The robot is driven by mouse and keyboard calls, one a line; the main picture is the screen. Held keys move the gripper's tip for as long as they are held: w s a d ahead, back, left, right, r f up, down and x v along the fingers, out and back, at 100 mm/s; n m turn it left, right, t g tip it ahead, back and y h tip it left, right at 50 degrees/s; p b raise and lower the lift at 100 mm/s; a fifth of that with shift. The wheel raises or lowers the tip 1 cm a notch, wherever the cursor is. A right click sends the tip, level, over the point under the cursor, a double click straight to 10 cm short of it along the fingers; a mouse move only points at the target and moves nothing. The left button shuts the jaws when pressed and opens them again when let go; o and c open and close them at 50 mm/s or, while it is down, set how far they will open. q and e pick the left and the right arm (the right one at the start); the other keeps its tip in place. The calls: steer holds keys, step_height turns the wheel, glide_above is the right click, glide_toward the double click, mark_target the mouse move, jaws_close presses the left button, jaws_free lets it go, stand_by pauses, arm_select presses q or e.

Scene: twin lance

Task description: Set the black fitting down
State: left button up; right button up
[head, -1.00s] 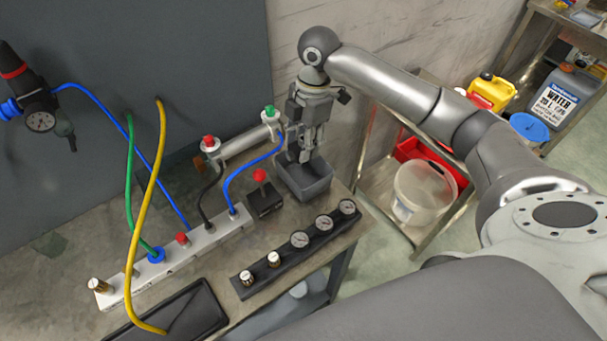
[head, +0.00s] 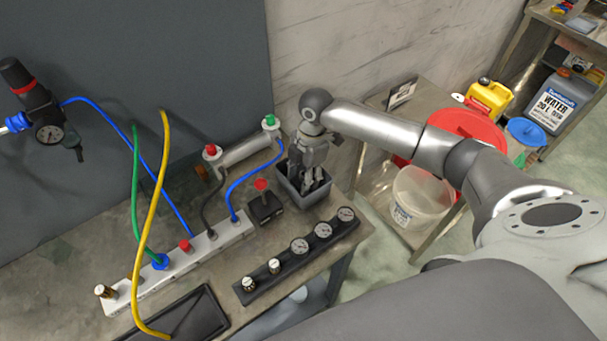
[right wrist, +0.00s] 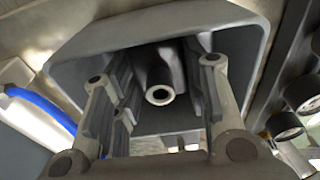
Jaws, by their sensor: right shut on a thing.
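My right gripper (head: 308,184) points down into a small dark grey bin (head: 323,195) at the back right corner of the bench. In the right wrist view the two fingers (right wrist: 160,110) are inside the rim of the bin (right wrist: 90,47). They are shut on the black fitting (right wrist: 165,65), a dark round body with a pale ring at its near end. Whether the fitting touches the bin floor is hidden. In the head view I cannot make the fitting out between the fingers. My left gripper is not in view.
A red-knobbed lever block (head: 265,207) stands just left of the bin, and a black gauge strip (head: 300,250) lies in front. A grey cylinder (head: 245,150) with hoses is behind left. A white manifold (head: 205,245) lies further left. A cart with a clear bucket (head: 420,195) is at right.

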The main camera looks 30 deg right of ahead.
steer(key=shift+f, duration=0.15)
steer(key=o, duration=1)
steer(key=shift+o, duration=0.2)
step_height(320, 180, up, 12)
steer(key=d+b, duration=0.1)
steer(key=b, duration=0.1)
steer(key=shift+w+d, duration=0.15)
steer(key=shift+d, duration=0.25)
